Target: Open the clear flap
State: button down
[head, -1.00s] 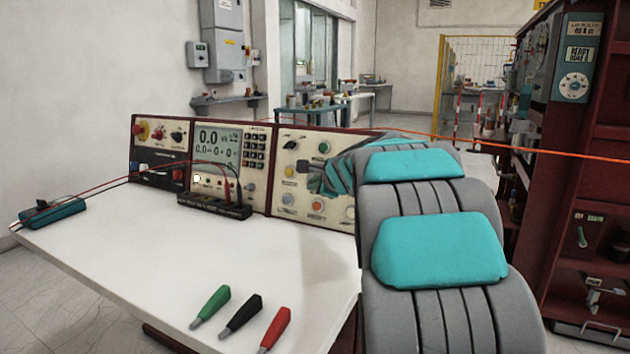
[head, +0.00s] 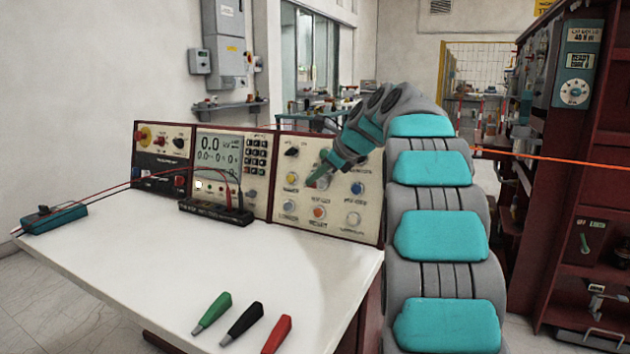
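My gripper (head: 318,174) is at the right-hand control panel (head: 272,199), close in front of its upper middle. My arm arches over from the right, and the gripper points down and to the left at the panel face. The fingers are small and partly covered by my wrist, so I cannot tell whether they are open or shut, or touching the panel. I cannot make out the clear flap. It may be too small or hidden behind my gripper, which covers part of the panel.
The white table (head: 200,270) is mostly clear. Green (head: 213,311), black (head: 243,322) and red (head: 277,334) handled probes lie at its front. A black terminal block (head: 215,211) with leads stands before the meter panel (head: 222,160). A teal box (head: 55,216) sits at the left. A red cabinet (head: 565,160) stands right.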

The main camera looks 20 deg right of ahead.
jog(key=shift+w+r+m+g+y, duration=0.15)
jog(key=shift+r+m+g+y, duration=0.25)
jog(key=shift+r+y, duration=0.15)
jog(key=shift+r, duration=0.2)
dwell(0.7)
